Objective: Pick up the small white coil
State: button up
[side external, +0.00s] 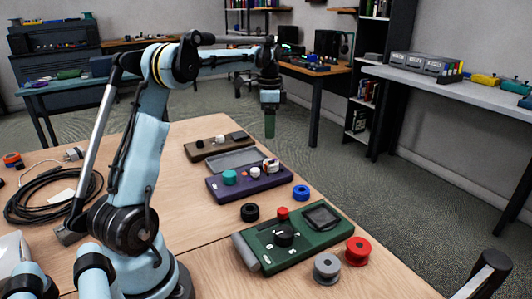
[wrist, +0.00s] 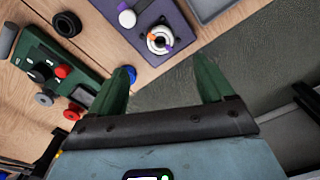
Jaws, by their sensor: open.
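The small white coil (side external: 270,167), with orange and purple bits on it, sits on the right end of a purple device (side external: 245,183). In the wrist view the coil (wrist: 159,40) is on the same purple device (wrist: 143,52), ahead of my fingers and a little above the gap between them. My gripper (side external: 270,126) hangs in the air behind the devices, fingers pointing down. In the wrist view its two green fingers (wrist: 165,78) are wide apart with nothing between them.
A green device (side external: 285,238) with knobs stands in front. A black ring (side external: 250,212), blue ring (side external: 301,192), red spool (side external: 358,251) and grey spool (side external: 327,267) lie around it. A brown device (side external: 216,146) is behind. Black cable (side external: 50,196) is coiled at left.

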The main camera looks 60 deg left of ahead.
send_over(271, 162)
jog(key=f, duration=0.6)
jog(key=shift+s+a+f, duration=0.15)
jog(key=shift+a, duration=0.05)
jog(key=shift+w+d+f, duration=0.1)
jog(key=shift+f, duration=1.25)
jog(key=shift+w+d+f, duration=0.1)
jog(key=shift+f, duration=1.2)
jog(key=c, duration=1.3)
jog(key=shift+o, duration=0.2)
jog(key=shift+r, duration=0.55)
jog(key=r, duration=0.2)
jog(key=d+r, duration=0.1)
jog(key=shift+r, duration=0.4)
jog(key=d+r, duration=0.6)
jog(key=d, duration=0.4)
jog(key=shift+w+d, duration=0.2)
jog(key=shift+d, duration=0.1)
